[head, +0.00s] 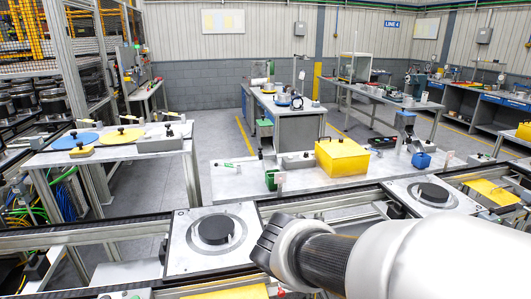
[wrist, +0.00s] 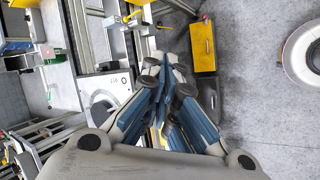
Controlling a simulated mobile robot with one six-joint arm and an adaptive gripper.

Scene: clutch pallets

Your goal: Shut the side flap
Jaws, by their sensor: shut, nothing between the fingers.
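My gripper (wrist: 168,68) is in the middle of the wrist view, its blue-sided fingers drawn together with nothing between them. A yellow panel (wrist: 202,44) with small dark fittings is up and to the right of the fingertips in that view. It lies beside a dark grey box-like part (wrist: 208,92), and my gripper looks apart from both. I cannot tell for sure whether this panel is the side flap, or how far open it stands. In the head view my arm crosses the lower right, and my fingers are hidden.
A conveyor carries a pallet (head: 182,262) with a black disc (head: 215,230), and another black disc (head: 434,193) stands further right. Behind is a bench with a yellow box (head: 341,157), a green bin (head: 271,179) and a blue bin (head: 421,160).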

